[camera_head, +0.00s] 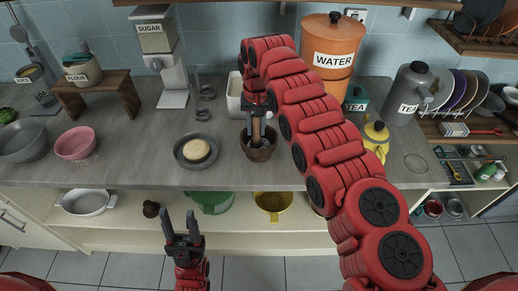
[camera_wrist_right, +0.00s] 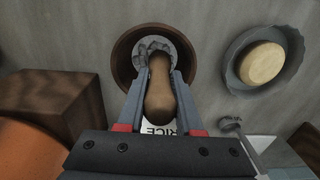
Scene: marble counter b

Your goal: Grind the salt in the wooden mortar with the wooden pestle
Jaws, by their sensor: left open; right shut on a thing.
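The wooden mortar (camera_head: 258,152) stands on the counter near its front edge. In the right wrist view the mortar (camera_wrist_right: 120,68) is a dark brown bowl with pale grey, lumpy contents (camera_wrist_right: 143,49). My right gripper (camera_head: 258,104) is above the mortar and shut on the wooden pestle (camera_head: 256,130). In the right wrist view the pestle (camera_wrist_right: 161,88) lies between the fingers (camera_wrist_right: 157,95), and its far end overlaps the grey contents. I cannot tell how deep it reaches. My left gripper (camera_head: 180,228) is open and empty, low in front of the counter.
A grey dish with a pale round piece (camera_head: 196,150) stands left of the mortar. A white container (camera_head: 235,95) is behind it, with the orange water dispenser (camera_head: 335,45) and yellow kettle (camera_head: 377,135) to the right. A pink bowl (camera_head: 75,143) is far left.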

